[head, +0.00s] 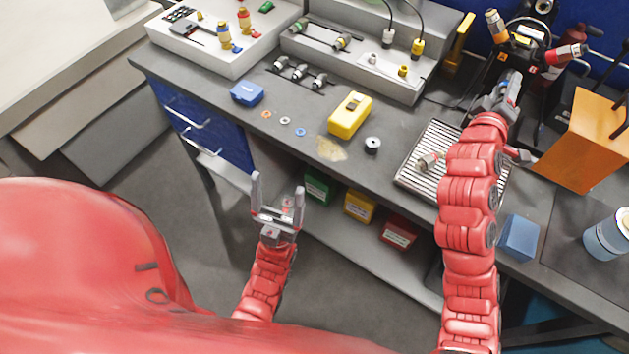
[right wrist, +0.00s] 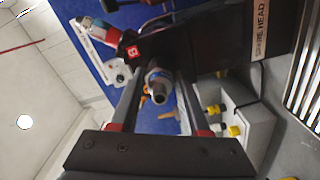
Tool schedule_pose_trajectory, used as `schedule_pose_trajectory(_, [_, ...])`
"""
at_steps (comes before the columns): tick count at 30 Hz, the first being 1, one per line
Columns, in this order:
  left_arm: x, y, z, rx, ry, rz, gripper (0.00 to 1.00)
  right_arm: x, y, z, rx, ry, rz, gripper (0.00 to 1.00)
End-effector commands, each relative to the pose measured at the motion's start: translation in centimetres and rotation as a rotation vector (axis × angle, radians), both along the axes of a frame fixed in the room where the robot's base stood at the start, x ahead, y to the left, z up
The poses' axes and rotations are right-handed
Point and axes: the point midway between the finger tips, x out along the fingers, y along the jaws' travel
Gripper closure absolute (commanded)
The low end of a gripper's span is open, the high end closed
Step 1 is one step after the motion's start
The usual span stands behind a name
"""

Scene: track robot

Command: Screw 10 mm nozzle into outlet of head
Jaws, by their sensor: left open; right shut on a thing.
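My right gripper (head: 507,95) is at the black head (head: 512,62) at the back right of the bench. In the right wrist view its fingers (right wrist: 160,92) are closed around a short grey cylindrical nozzle (right wrist: 159,88), its open end facing the camera. The nozzle is just below the dark head body (right wrist: 192,45). The outlet itself is hidden, and I cannot tell whether the nozzle touches or is threaded in it. No size marking is readable. My left gripper (head: 277,205) is open and empty, in front of the bench edge.
A slatted drip tray (head: 412,178) holds a metal fitting (head: 428,162). An orange bracket (head: 590,140) stands right of the head. Several fittings (head: 300,71) lie on a dark rack. A yellow device (head: 350,115) and a blue case (head: 247,93) sit on the bench.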

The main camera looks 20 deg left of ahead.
Motion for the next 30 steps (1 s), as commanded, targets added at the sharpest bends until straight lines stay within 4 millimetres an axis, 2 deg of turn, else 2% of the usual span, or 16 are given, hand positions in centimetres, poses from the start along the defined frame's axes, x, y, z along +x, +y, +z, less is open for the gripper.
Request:
schedule_pose_trajectory(1, [0.0,0.0,-0.7,0.0,0.0,0.0,0.19,0.0,0.0,-0.3,0.027,-0.008,0.0,1.0])
schedule_pose_trajectory(7, [0.0,0.0,-1.7,0.0,0.0,0.0,0.19,0.0,0.0,-0.4,0.114,-0.029,-0.001,1.0])
schedule_pose_trajectory(22, [0.0,0.0,-2.1,0.0,0.0,0.0,0.19,0.0,0.0,-0.2,0.156,-0.042,0.0,1.0])
schedule_pose_trajectory(23, [0.0,0.0,-2.1,0.0,0.0,0.0,0.19,0.0,0.0,-0.2,0.158,-0.043,0.0,0.52])
schedule_pose_trajectory(28, [0.0,0.0,-2.0,0.0,0.0,0.0,0.19,0.0,0.0,-0.1,0.155,-0.043,0.0,0.22])
schedule_pose_trajectory(30, [0.0,0.0,-2.0,0.0,0.0,0.0,0.19,0.0,0.0,-0.1,0.155,-0.043,0.0,0.19])
